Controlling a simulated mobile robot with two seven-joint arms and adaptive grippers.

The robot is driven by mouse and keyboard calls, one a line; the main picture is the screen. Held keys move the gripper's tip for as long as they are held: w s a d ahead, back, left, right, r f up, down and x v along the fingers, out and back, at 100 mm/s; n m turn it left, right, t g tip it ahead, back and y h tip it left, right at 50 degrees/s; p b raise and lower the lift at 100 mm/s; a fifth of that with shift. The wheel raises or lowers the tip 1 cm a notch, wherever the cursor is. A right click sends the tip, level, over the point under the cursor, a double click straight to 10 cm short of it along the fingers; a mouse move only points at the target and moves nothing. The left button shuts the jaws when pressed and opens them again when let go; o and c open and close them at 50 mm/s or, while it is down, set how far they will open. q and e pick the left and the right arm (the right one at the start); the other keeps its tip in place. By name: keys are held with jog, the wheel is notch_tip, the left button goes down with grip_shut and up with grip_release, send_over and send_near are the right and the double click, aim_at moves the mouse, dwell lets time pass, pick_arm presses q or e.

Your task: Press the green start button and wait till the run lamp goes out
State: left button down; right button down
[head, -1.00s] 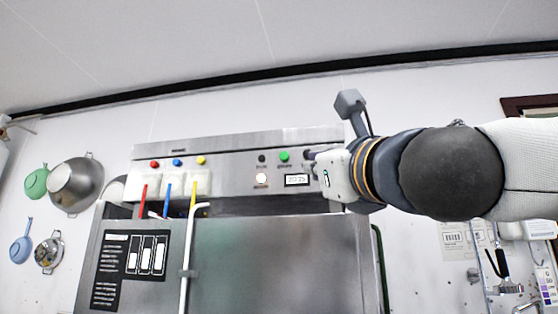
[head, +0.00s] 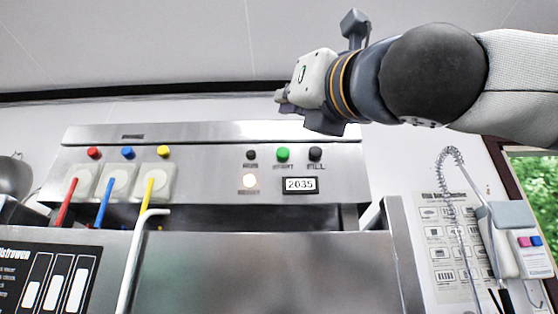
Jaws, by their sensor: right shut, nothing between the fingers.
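The green start button (head: 283,154) sits on the steel control panel (head: 215,160) of the dish machine, between two black buttons. A round lamp (head: 249,182) below and left of it glows warm white; its label is too blurred to read. My right gripper (head: 281,98) is shut and empty. It shows above the panel's top edge in the picture, apart from the green button, which is in full view. My left gripper is not in view.
A small display (head: 300,185) reads 2035. Red, blue and yellow buttons (head: 128,153) sit on the panel's left, above coloured tubes. A white pipe (head: 135,262) rises before the machine. A coiled hose (head: 449,158) and a wall chart (head: 450,235) are at right.

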aim_at(283, 153)
jog(key=shift+w, duration=4.55)
jog(key=shift+w, duration=0.45)
jog(key=shift+w, duration=0.45)
jog(key=shift+s, duration=0.9)
jog(key=shift+f, duration=0.1)
